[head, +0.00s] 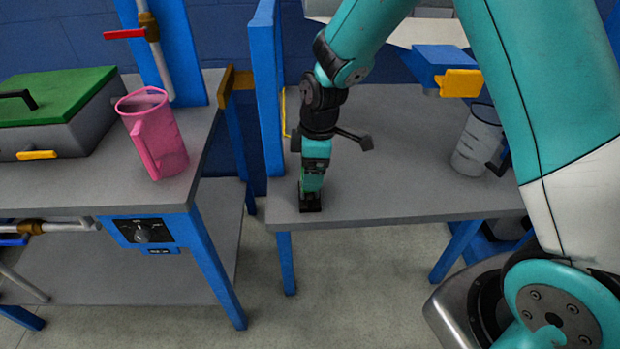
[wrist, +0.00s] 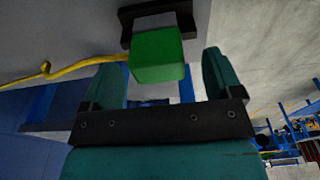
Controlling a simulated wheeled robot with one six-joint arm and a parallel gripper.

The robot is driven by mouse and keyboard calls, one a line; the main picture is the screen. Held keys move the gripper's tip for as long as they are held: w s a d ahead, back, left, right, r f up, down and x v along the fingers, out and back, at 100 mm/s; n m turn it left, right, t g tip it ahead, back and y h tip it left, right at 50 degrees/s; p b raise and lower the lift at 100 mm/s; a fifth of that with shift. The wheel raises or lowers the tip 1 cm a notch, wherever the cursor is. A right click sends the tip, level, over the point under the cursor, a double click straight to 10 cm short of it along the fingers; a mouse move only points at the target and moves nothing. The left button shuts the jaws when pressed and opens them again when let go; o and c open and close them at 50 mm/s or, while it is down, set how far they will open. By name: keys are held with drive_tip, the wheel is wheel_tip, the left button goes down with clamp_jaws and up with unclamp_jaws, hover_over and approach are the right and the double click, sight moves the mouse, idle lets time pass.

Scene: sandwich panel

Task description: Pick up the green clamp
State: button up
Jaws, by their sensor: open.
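The green clamp (wrist: 157,55) is a green block on a black base. In the wrist view it is at the top centre, between the tips of my gripper (wrist: 160,72). My gripper's two fingers are open, one on each side of the block, with a gap visible beside it. In the head view my gripper (head: 312,186) points down at the front left corner of the right table. The clamp's black base (head: 310,206) shows under it on the tabletop, and most of the green part is hidden behind my gripper.
The right table (head: 400,190) is mostly bare, with a grey pitcher (head: 476,145) at its right. A blue post (head: 267,90) stands at its left edge. The left bench holds a pink pitcher (head: 155,140) and a green-lidded box (head: 55,98). A yellow cable (wrist: 75,66) shows in the wrist view.

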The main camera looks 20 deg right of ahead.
drive_tip(key=shift+w+a+f, duration=0.1)
drive_tip(key=shift+a+f, duration=0.05)
drive_tip(key=shift+f, duration=0.65)
drive_tip(key=shift+w+a+f, duration=0.1)
drive_tip(key=shift+f, duration=0.65)
drive_tip(key=c, duration=1.1)
drive_tip(key=shift+r, duration=0.1)
wheel_tip(320, 180, up, 20)
drive_tip(key=shift+p, duration=0.6)
